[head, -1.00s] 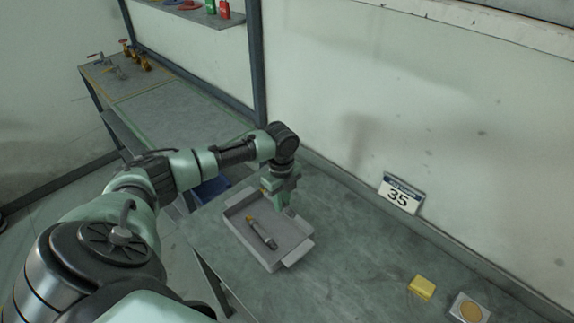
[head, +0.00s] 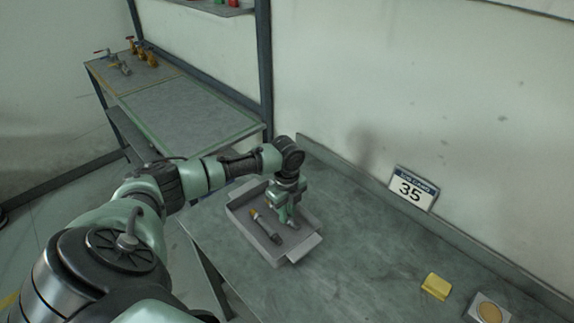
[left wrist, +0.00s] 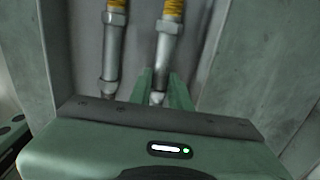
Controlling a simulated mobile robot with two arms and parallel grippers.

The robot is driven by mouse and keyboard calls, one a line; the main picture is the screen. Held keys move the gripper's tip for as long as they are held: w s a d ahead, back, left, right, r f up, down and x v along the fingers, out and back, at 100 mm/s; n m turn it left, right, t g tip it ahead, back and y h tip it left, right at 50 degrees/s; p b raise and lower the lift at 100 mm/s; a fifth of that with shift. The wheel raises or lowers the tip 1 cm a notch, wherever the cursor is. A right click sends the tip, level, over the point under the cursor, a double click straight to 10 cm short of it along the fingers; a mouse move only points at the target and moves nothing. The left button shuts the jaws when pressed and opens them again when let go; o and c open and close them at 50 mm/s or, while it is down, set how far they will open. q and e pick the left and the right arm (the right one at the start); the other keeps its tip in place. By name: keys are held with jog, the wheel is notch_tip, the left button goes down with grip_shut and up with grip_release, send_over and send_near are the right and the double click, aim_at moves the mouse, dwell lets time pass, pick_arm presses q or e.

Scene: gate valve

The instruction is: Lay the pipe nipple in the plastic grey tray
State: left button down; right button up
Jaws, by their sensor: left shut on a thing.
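The grey plastic tray (head: 249,234) stands on the bench, and its floor and wall also show in the left wrist view (left wrist: 58,50). One metal pipe nipple with a yellow band (head: 265,226) lies in the tray. A second such pipe nipple (left wrist: 168,38) is in my left gripper (left wrist: 160,88), which is shut on it. In the head view my left gripper (head: 288,219) points down inside the tray's outline, at its right part. The two nipples lie side by side and apart in the wrist view; whether the held one touches the tray floor cannot be told. My right gripper is out of view.
A yellow block (head: 436,286) and a pale square piece with a tan disc (head: 488,309) lie at the bench's right. A sign reading 35 (head: 412,188) leans by the wall. Another bench (head: 185,110) at the back left holds several valves. Bench space right of the tray is clear.

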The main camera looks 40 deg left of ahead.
pick_arm(q)
jog(key=c, duration=1.3)
grip_release()
jog(key=shift+o, duration=0.3)
jog(key=shift+r, duration=0.1)
notch_tip(320, 180, up, 7)
jog(key=shift+f+b, duration=0.15)
jog(key=shift+b, duration=0.8)
jog(key=shift+r, duration=0.55)
jog(key=shift+f, duration=0.1)
